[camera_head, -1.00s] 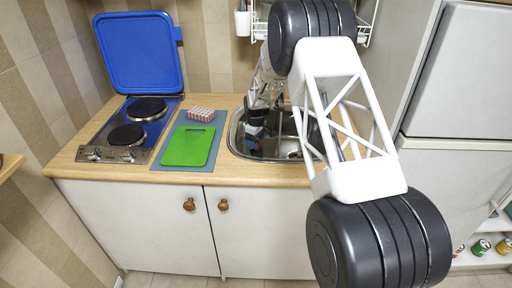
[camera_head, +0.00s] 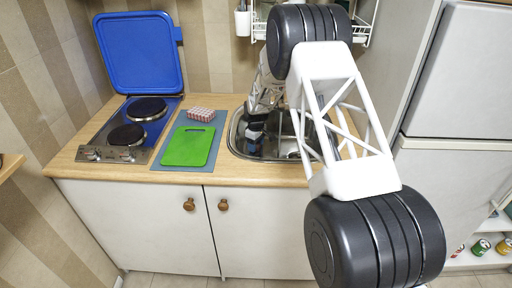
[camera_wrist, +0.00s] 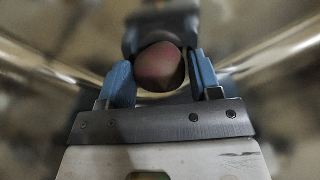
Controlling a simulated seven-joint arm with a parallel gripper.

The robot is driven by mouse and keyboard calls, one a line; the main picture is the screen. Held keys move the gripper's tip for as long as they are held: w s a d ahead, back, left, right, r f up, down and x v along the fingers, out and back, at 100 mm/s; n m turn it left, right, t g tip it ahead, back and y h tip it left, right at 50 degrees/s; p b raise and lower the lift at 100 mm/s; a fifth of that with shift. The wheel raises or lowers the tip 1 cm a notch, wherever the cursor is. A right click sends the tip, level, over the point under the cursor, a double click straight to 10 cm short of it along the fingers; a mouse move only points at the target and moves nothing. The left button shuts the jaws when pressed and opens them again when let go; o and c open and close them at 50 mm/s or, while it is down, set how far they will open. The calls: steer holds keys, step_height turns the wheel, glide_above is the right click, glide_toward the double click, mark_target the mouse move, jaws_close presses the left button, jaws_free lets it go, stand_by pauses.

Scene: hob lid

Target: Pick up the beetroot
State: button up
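The beetroot (camera_wrist: 159,67) shows in the wrist view as a round, dull reddish thing between the two blue fingers of my gripper (camera_wrist: 161,75). The fingers stand close on either side of it, and I cannot tell whether they press on it or leave a narrow gap. In the head view my gripper (camera_head: 255,133) points down into the left part of the sink (camera_head: 237,147). The beetroot cannot be made out in the head view.
The steel sink walls surround my gripper. Left of the sink, a green cutting board (camera_head: 189,147) and a red-and-white checked block (camera_head: 201,114) lie on a blue-grey mat (camera_head: 212,150). Further left is a hob (camera_head: 128,134) with its blue lid (camera_head: 139,55) raised.

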mark_target(258, 145)
steer(key=c, duration=0.6)
steer(key=shift+o, duration=0.2)
steer(key=shift+r, duration=0.1)
steer(key=shift+r, duration=4.9)
steer(key=shift+s+d+r, duration=0.1)
steer(key=shift+s+d, duration=0.4)
steer(key=shift+d, duration=0.05)
steer(key=s+d+r+t, duration=0.1)
steer(key=s+d+t, duration=0.4)
steer(key=s+d, duration=0.8)
steer(key=shift+s+r+t+y, duration=0.15)
steer(key=shift+s+t+y, duration=0.25)
steer(key=shift+s, duration=1.1)
